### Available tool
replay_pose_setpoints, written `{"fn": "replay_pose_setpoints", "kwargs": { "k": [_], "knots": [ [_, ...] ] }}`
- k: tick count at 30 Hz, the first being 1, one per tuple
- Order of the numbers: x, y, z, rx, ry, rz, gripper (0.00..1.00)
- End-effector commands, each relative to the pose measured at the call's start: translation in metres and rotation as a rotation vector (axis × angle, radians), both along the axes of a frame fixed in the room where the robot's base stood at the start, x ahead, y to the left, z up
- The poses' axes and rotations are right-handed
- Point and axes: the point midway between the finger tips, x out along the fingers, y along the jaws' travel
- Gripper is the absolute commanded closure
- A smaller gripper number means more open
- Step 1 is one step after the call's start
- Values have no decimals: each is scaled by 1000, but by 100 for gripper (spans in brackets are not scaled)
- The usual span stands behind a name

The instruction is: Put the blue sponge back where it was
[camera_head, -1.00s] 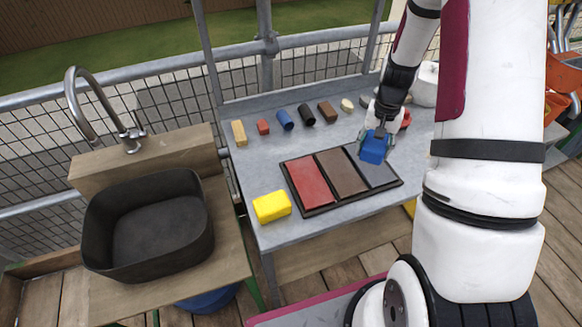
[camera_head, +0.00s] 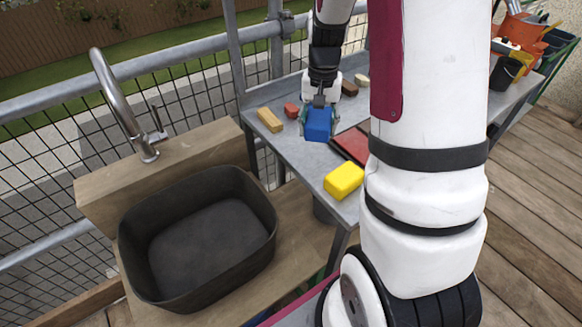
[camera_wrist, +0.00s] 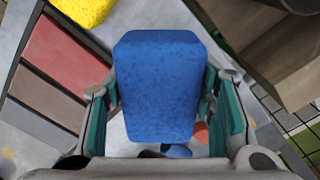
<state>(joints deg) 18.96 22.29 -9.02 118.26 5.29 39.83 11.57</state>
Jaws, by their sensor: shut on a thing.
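My gripper (camera_head: 319,106) is shut on the blue sponge (camera_head: 319,124) above the left part of the grey table (camera_head: 293,150). In the wrist view the blue sponge (camera_wrist: 160,85) sits between the green finger pads of my gripper (camera_wrist: 165,115) and hides part of the table. The tray with coloured sections (camera_head: 352,144) lies to the right of the blue sponge, mostly hidden by my arm.
A tan block (camera_head: 270,120) and a red block (camera_head: 291,110) lie left of the sponge. A dark basin (camera_head: 200,235) with a tap (camera_head: 122,105) stands on a wooden counter at left. A black bucket (camera_head: 506,72) and orange items stand at far right.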

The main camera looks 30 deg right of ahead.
Motion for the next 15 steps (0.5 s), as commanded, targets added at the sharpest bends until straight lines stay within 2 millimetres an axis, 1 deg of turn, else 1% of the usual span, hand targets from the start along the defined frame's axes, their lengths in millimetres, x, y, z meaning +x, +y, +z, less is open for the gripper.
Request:
{"fn": "replay_pose_setpoints", "kwargs": {
  "k": [2,9,15],
  "knots": [
    [0,0,-8,1,2,-2,94],
    [-1,0,-49,3,4,-3,94],
    [0,0,-65,1,2,-1,94]
  ]
}}
